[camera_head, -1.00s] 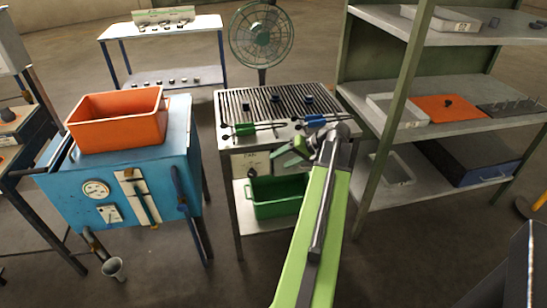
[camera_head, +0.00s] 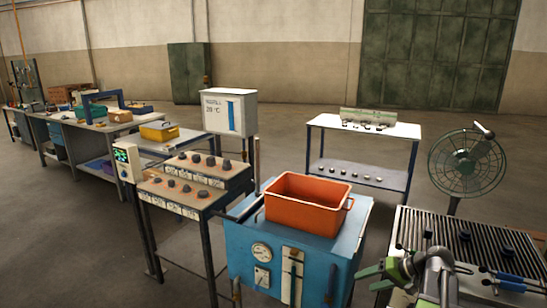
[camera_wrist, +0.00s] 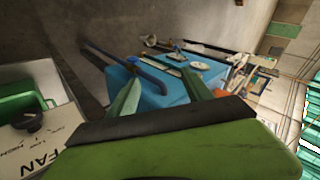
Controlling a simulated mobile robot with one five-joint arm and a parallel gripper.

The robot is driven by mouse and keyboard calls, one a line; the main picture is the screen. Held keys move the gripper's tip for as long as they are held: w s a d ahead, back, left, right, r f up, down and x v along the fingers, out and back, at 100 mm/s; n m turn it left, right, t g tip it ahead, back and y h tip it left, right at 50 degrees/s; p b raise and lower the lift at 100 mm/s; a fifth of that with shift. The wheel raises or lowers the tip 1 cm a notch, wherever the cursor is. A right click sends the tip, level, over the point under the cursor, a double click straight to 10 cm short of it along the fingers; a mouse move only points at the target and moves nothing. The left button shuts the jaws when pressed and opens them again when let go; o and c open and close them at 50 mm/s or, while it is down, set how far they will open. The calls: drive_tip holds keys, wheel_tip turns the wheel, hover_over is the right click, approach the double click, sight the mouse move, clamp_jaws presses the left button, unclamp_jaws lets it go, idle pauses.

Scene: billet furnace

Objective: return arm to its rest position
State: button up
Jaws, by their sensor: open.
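My gripper (camera_head: 366,279) shows at the lower right of the head view, its green fingers spread and pointing left. It is in front of the left end of the slatted grill table (camera_head: 455,226) and to the right of the blue furnace (camera_head: 290,250). In the wrist view my gripper (camera_wrist: 160,77) has its two fingers apart with nothing held between them. The blue furnace (camera_wrist: 150,92) shows beyond them. Most of my arm is cut off by the bottom of the head view.
An orange bin (camera_head: 305,215) stands on the furnace. A fan (camera_head: 465,165) stands behind the grill. A panel marked FAN (camera_wrist: 40,145) and a green bin (camera_wrist: 18,100) are close at left in the wrist view.

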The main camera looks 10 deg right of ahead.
drive_tip(key=w+a+r+n+g+h+p, duration=0.15)
drive_tip(key=a+n+g+p, duration=0.35)
drive_tip(key=a, duration=2.3)
drive_tip(key=s+a+n+g+h+p, duration=0.1)
drive_tip(key=s+a+n+h, duration=0.1)
drive_tip(key=a, duration=0.4)
drive_tip(key=d+h, duration=0.1)
drive_tip(key=s+d+f+m+h, duration=0.1)
drive_tip(key=s+d+m+h, duration=0.1)
drive_tip(key=d, duration=0.1)
drive_tip(key=shift+s+d+f+g, duration=0.1)
drive_tip(key=shift+s+f+g, duration=0.1)
drive_tip(key=shift+f+g, duration=0.1)
